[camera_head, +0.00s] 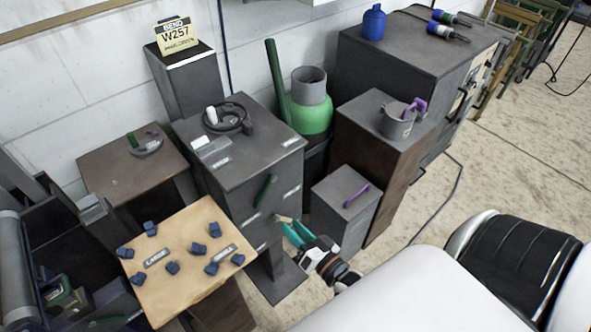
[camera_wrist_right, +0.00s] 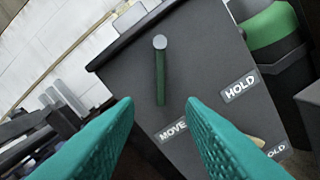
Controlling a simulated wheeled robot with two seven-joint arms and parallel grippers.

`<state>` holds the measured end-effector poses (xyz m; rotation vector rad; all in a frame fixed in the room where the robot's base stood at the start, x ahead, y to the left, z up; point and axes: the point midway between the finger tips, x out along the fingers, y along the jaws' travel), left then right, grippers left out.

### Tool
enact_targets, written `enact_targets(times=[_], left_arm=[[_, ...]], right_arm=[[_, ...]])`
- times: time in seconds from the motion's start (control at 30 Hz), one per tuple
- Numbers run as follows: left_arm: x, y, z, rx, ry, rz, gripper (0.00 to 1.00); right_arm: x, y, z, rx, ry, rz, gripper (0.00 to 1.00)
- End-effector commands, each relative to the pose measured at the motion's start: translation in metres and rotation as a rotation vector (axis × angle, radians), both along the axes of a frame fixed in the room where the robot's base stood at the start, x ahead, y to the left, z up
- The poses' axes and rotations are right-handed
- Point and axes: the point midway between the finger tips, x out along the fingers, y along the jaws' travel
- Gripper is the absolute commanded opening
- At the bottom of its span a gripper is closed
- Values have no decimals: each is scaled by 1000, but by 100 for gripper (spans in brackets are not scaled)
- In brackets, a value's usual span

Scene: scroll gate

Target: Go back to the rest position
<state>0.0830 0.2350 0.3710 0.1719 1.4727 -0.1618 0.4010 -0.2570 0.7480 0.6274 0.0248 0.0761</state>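My right gripper (camera_head: 291,232) has teal fingers and is low in front of the dark grey box (camera_head: 247,165), at its right side. In the right wrist view the fingers (camera_wrist_right: 160,106) are spread apart with nothing between them. Beyond them is the box's front face, with a green handle (camera_wrist_right: 160,75) and labels reading MOVE (camera_wrist_right: 172,130) and HOLD (camera_wrist_right: 240,86). The handle (camera_head: 265,190) also shows in the head view, apart from the fingers. A small tan piece (camera_head: 284,219) shows near the fingertips. My left gripper is not in view.
A black handwheel (camera_head: 228,117) is on the box top. A wooden board (camera_head: 190,290) with several blue blocks stands at front left. A low grey pedestal (camera_head: 338,235) with a purple bar (camera_head: 357,195) stands right of the gripper. A brown pedestal (camera_head: 385,190) holds a grey pot (camera_head: 397,125).

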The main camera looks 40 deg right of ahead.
Motion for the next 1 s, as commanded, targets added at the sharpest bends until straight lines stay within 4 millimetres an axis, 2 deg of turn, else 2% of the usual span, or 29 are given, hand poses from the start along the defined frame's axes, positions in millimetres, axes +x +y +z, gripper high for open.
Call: enact_targets(times=[0.47, 0.57, 0.67, 0.77, 0.8, 0.87, 0.9, 0.97, 1.0], left_arm=[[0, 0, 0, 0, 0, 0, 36], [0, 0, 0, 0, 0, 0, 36], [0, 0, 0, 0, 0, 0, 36], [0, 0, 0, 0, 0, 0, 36], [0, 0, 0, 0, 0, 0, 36], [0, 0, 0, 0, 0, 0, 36], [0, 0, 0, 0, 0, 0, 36], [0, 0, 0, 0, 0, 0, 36], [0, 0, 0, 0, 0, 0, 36]], right_arm=[[0, 0, 0, 0, 0, 0, 36], [-1, 0, -10, -13, 25, 0, 36], [-7, 1, -45, -64, 116, 5, 36], [-25, 4, -106, -157, 276, 24, 36], [-36, 5, -134, -202, 354, 39, 36], [-56, 7, -176, -270, 475, 67, 36], [-73, 8, -203, -316, 556, 92, 36], [-100, 12, -240, -380, 675, 136, 36], [-120, 13, -263, -425, 756, 170, 36]])
